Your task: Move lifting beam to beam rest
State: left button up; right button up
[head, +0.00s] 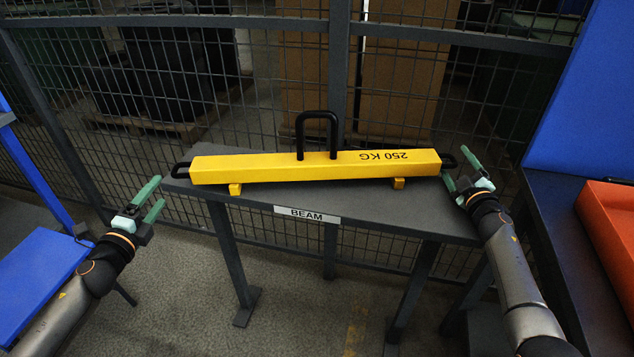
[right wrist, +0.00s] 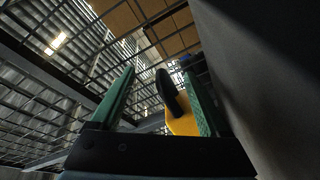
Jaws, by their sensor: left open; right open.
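The yellow lifting beam (head: 315,167) lies level on a dark grey table (head: 330,202) labelled BEAM, on two small yellow supports (head: 398,183). It has a black loop handle (head: 318,135) on top and a black handle at each end. My right gripper (head: 462,170) is open at the beam's right end handle (head: 447,161). In the right wrist view that black handle (right wrist: 172,92) shows between the green fingers, with the beam's yellow end (right wrist: 183,122) behind it. My left gripper (head: 154,198) is open and empty, to the left of the left end handle (head: 180,170) and apart from it.
A wire mesh fence (head: 260,60) stands directly behind the table. A blue panel (head: 590,90) and a dark surface with an orange-red object (head: 612,225) are at the right. A blue surface (head: 40,280) is at the lower left. Open floor lies before the table.

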jog(key=shift+r, duration=0.1)
jog(key=shift+d+r, duration=0.15)
jog(key=shift+r, duration=0.65)
jog(key=shift+w+r, duration=0.1)
jog(key=shift+r, duration=4.15)
